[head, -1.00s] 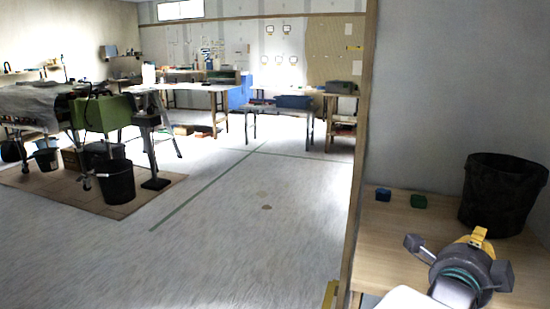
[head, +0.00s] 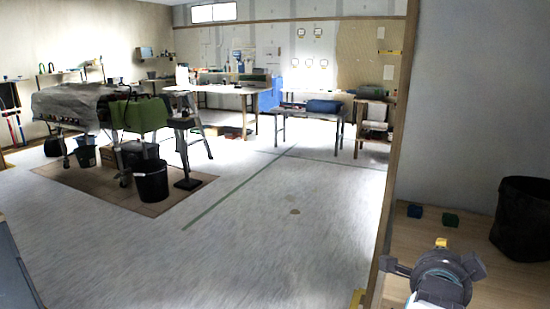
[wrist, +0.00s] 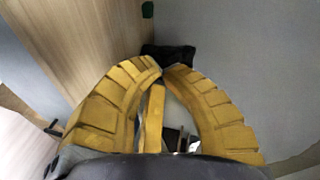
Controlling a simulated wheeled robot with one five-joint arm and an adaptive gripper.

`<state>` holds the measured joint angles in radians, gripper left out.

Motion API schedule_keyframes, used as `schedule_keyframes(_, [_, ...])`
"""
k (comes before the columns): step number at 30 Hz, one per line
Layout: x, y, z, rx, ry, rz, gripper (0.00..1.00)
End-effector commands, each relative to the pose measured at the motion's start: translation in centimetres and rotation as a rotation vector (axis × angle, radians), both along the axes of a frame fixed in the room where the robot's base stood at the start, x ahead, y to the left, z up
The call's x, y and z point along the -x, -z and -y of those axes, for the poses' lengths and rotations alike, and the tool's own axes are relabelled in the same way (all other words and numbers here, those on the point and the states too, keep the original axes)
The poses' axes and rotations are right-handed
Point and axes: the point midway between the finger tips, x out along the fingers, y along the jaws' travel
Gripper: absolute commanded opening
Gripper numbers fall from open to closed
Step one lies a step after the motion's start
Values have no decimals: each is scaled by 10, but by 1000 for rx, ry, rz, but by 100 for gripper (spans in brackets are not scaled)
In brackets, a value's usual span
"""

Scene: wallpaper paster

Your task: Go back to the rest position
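My gripper (head: 441,243) is at the lower right of the head view, in front of the wooden tabletop (head: 482,288). Its grey knuckles stand out to both sides and a yellow finger part shows at the top. In the wrist view, the two ribbed yellow fingers of my gripper (wrist: 162,68) curve in and their tips come together. Nothing is seen held between them.
A black bin (head: 523,220) stands on the tabletop at the right edge. A wall end with wooden trim (head: 392,200) borders the tabletop on its left. The open floor (head: 290,240) is clear. A cloth-covered bench (head: 62,105), black bucket (head: 151,181) and worktables (head: 225,89) stand further off.

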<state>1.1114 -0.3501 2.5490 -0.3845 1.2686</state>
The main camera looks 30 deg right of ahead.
Motion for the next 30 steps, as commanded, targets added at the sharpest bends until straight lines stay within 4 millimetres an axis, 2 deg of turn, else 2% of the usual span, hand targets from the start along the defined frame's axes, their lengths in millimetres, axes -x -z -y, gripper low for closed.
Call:
schedule_keyframes(1, [-14, -14, -11, -9, -57, -51, 0])
schedule_keyframes(5, [-47, -26, -49, -35, -238, -232, 0])
schedule_keyframes(6, [-58, -30, -65, -37, -308, -298, 0])
schedule_keyframes(9, [-77, -39, -106, -34, -493, -470, 0])
schedule_keyframes(13, [-89, -52, -162, 0, -747, -686, 0])
schedule_keyframes(17, [-87, -68, -218, 65, -1012, -894, 0])
schedule_keyframes(21, [-71, -86, -268, 158, -1286, -1092, 0])
schedule_keyframes(24, [-55, -97, -295, 228, -1457, -1208, 0])
schedule_keyframes(30, [-26, -113, -327, 347, -1704, -1363, 0])
